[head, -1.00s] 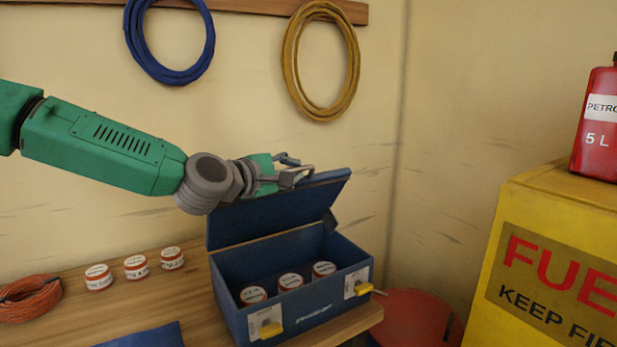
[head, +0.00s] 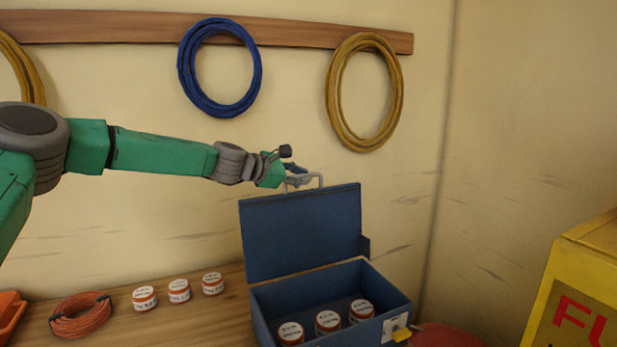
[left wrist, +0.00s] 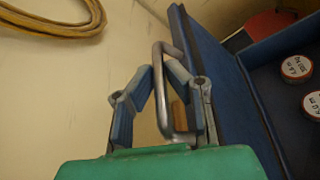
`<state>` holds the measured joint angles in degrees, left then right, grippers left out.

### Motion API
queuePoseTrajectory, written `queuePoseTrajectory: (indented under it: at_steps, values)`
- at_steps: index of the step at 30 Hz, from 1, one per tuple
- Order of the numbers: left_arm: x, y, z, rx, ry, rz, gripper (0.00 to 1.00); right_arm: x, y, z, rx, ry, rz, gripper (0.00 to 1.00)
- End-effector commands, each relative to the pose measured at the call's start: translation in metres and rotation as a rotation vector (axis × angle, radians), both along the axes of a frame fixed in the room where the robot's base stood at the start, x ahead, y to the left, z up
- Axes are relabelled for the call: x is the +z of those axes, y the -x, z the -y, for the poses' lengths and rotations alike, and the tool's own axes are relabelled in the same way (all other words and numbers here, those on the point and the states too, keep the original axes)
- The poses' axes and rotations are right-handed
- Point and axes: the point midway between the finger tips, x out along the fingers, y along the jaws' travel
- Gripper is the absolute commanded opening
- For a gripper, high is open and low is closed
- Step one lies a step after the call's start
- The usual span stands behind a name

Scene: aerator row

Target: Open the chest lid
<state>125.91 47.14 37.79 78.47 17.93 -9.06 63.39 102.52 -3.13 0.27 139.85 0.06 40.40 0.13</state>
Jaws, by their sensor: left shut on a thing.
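The blue chest (head: 259,312) stands on the wooden bench with its lid (head: 300,232) raised, standing roughly upright at the back. A grey metal handle (head: 319,180) sits on the lid's top edge. My left gripper (head: 295,176) is at that edge, shut on the handle. In the left wrist view the handle (left wrist: 159,100) passes between the two fingers (left wrist: 160,68), and the lid (left wrist: 215,60) is beside them. Several white-topped jars (head: 328,322) stand inside the open chest. My right gripper is out of view.
Several similar jars (head: 179,291) and an orange cable coil (head: 80,317) lie on the bench to the left. Blue (head: 183,72) and yellow (head: 332,95) coils hang on the wall behind. A yellow fuel cabinet (head: 580,290) stands at the right.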

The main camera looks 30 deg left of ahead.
Motion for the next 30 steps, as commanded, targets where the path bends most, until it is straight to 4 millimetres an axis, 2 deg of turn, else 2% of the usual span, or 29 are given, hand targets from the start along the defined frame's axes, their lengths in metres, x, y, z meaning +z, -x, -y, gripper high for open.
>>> queuePoseTrajectory:
  at_steps: [1,17,18,19,30]
  values:
    - [-0.0100,-0.0006,-0.0046,0.003,-0.005,-0.013,0.00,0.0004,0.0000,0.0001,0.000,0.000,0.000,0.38]
    - [-0.0121,-0.0032,-0.0068,0.000,-0.008,-0.014,0.00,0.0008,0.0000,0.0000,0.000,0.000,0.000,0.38]
    - [-0.0120,-0.0031,-0.0067,-0.001,-0.007,-0.013,0.25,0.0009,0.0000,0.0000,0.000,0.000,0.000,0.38]
    - [-0.0118,-0.0032,-0.0066,-0.001,-0.007,-0.013,0.31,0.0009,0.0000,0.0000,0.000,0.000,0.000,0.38]
    - [-0.0051,-0.0015,-0.0065,0.000,-0.006,-0.006,0.31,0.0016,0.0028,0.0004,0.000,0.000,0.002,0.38]
